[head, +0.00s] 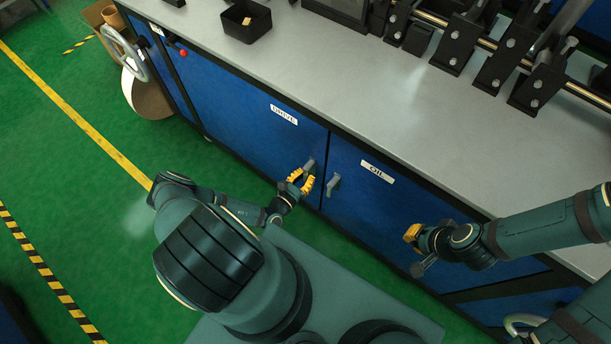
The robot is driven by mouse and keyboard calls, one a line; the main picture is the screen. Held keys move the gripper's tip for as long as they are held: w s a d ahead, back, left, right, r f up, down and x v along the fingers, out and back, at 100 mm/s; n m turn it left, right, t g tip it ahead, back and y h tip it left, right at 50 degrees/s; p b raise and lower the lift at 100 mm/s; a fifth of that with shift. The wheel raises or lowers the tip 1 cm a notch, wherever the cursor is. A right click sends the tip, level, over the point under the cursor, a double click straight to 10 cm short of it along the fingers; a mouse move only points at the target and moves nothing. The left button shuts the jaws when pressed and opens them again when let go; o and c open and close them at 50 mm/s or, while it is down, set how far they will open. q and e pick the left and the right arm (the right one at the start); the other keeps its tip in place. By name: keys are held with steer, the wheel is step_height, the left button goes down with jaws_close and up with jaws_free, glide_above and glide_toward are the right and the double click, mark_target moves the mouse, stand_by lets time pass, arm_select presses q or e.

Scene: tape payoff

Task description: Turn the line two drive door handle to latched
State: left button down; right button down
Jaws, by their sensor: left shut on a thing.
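The blue drive door (265,140) carries a white label reading DRIVE. Its grey handle (309,165) sits near the door's right edge, beside the gap to the oil door (380,205). My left gripper (303,180) has yellow fingers and is shut on the drive door handle, which partly hides it. The exact angle of the handle is hard to tell. My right gripper (412,236) is in front of the oil door, away from both handles. Its fingers are too small and overlapped to show whether it is open.
The oil door's grey handle (333,184) is close to the right of my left gripper. The grey bench top (400,100) overhangs the doors and bears a black bin (246,22) and a roller machine (500,60). A handwheel (124,54) stands at the bench's left end.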

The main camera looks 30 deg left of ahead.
arm_select(q)
steer(key=c, duration=0.9)
jaws_free()
steer(key=shift+w, duration=0.1)
steer(key=shift+c, duration=0.2)
steer(key=s, duration=1.2)
steer(key=shift+a, duration=0.4)
steer(key=shift+r, duration=0.1)
